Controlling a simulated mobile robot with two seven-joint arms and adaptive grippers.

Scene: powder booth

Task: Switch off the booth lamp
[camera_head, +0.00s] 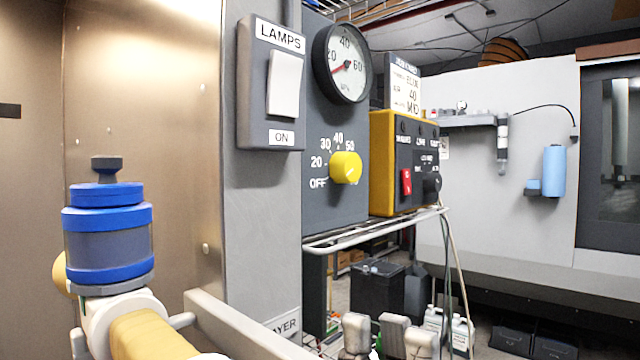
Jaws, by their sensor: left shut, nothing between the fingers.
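The lamp switch is a grey box (254,105) on the grey post at upper centre, labelled LAMPS above and ON below. Its white rocker (284,84) is uncovered, with nothing touching it. I cannot tell surely which end is pressed in. My left gripper (392,334) shows only as grey finger parts at the bottom edge, right of centre. It is shut and empty, well below the switch and to its right. The right gripper is not in view.
Beside the switch are a gauge (342,63), a yellow knob (345,168) and a yellow-sided control box (388,150) with a red switch. A wire shelf (375,231) juts below. A blue-banded sprayer cup (107,232) stands at left. Space before the switch looks clear.

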